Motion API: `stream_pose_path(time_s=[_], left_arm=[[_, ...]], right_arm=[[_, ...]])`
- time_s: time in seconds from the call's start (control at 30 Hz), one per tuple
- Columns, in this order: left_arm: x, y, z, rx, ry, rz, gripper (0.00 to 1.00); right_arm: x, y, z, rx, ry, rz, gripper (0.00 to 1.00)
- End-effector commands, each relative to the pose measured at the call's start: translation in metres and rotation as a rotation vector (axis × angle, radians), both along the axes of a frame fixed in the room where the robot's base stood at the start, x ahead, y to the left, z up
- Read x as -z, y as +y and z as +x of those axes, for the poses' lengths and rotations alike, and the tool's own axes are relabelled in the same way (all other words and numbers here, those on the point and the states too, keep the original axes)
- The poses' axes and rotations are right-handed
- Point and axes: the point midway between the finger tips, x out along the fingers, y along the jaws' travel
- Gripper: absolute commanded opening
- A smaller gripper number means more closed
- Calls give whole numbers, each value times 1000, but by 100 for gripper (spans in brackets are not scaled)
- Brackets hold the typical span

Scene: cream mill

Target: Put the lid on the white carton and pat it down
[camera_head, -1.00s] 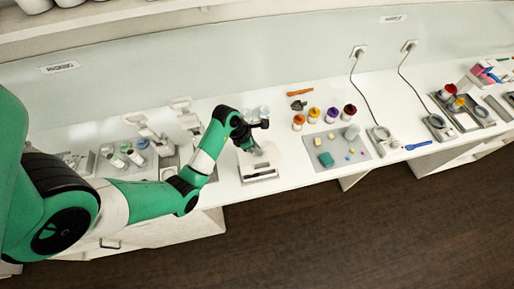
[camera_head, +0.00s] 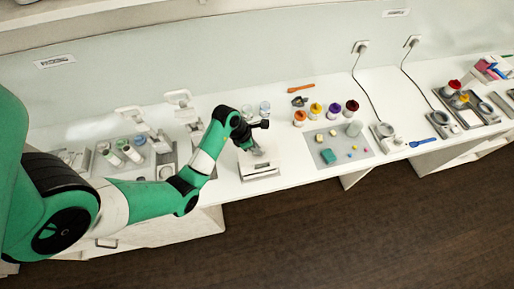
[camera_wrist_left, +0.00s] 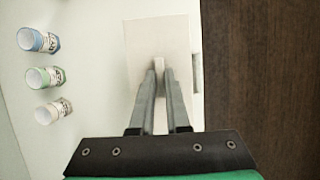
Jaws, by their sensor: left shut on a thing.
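The white carton (camera_head: 261,176) stands near the front edge of the white counter, below my left gripper (camera_head: 257,152). In the left wrist view, the flat white lid (camera_wrist_left: 180,32) lies under the fingers, and my left gripper (camera_wrist_left: 158,67) is shut on the lid's small raised grip. The lid covers most of the carton's top in the head view. A thin dark line still shows along the front, and I cannot tell whether the lid is fully seated. My right gripper is in neither view.
Several capped jars (camera_head: 333,111) stand behind a grey mat (camera_head: 361,153) with small blocks to the right. A tray with bottles (camera_head: 133,154) is to the left. Three small open jars (camera_wrist_left: 44,76) stand left of the lid in the wrist view. The counter's front edge is close.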

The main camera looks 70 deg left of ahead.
Motion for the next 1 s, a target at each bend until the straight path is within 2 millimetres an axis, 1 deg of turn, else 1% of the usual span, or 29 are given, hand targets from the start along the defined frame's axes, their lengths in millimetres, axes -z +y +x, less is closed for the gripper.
stream_pose_path(time_s=[0.43,1.0], left_arm=[[1,0,0,0,0,0,0],[22,0,0,0,0,0,0]], right_arm=[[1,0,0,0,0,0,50],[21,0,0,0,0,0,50]])
